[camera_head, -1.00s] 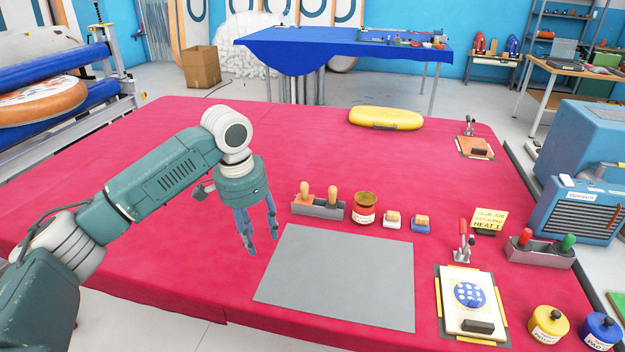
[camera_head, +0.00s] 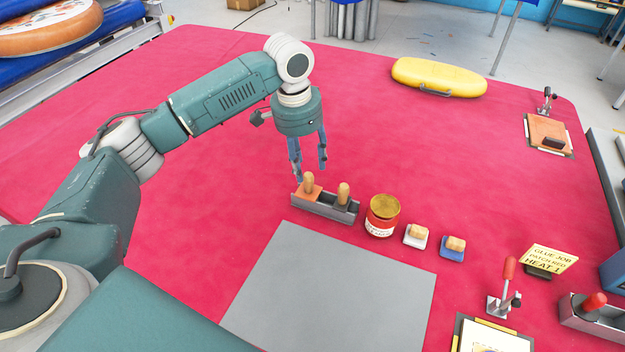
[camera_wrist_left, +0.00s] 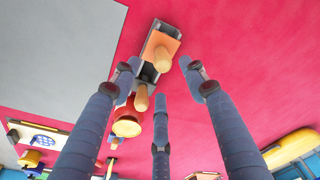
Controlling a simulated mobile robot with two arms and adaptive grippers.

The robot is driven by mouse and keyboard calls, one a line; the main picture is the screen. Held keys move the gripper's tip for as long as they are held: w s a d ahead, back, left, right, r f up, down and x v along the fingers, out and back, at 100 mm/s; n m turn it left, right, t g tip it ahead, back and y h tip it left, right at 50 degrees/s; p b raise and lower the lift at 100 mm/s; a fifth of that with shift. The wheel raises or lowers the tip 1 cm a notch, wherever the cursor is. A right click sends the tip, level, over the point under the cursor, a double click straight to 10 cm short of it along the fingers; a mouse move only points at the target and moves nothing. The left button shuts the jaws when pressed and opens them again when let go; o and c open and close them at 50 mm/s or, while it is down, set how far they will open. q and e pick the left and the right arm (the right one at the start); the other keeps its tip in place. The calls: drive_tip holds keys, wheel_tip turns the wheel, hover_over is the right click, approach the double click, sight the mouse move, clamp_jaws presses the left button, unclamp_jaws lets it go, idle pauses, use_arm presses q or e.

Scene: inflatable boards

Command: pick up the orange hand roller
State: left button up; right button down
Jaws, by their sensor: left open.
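The orange hand roller (camera_head: 311,192), with an orange head and an upright wooden handle, stands in the left end of a grey metal holder (camera_head: 325,206). A second tool (camera_head: 343,196) with a wooden handle and dark head stands beside it. My left gripper (camera_head: 310,174) is open and empty, fingers pointing down, just above and behind the orange roller. In the left wrist view the orange roller (camera_wrist_left: 161,47) shows just past the fingertips (camera_wrist_left: 163,70), with no visible contact. My right gripper is not in view.
Right of the holder stand an open jar (camera_head: 382,215) and two small wooden-topped blocks (camera_head: 416,236) (camera_head: 453,248). A grey mat (camera_head: 335,290) lies in front. A yellow inflatable board (camera_head: 438,77) lies at the back. The red table (camera_head: 200,90) is clear behind the holder.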

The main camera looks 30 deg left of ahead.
sight(307, 175)
use_arm(q)
drive_tip(key=shift+s+f, duration=0.1)
drive_tip(key=shift+f, duration=1.2)
drive_tip(key=f, duration=0.2)
drive_tip(key=w+f+p, duration=0.1)
drive_tip(key=f, duration=0.1)
drive_tip(key=shift+f+p, duration=0.15)
drive_tip(key=shift+p, duration=0.15)
drive_tip(key=shift+f, duration=0.45)
clamp_jaws()
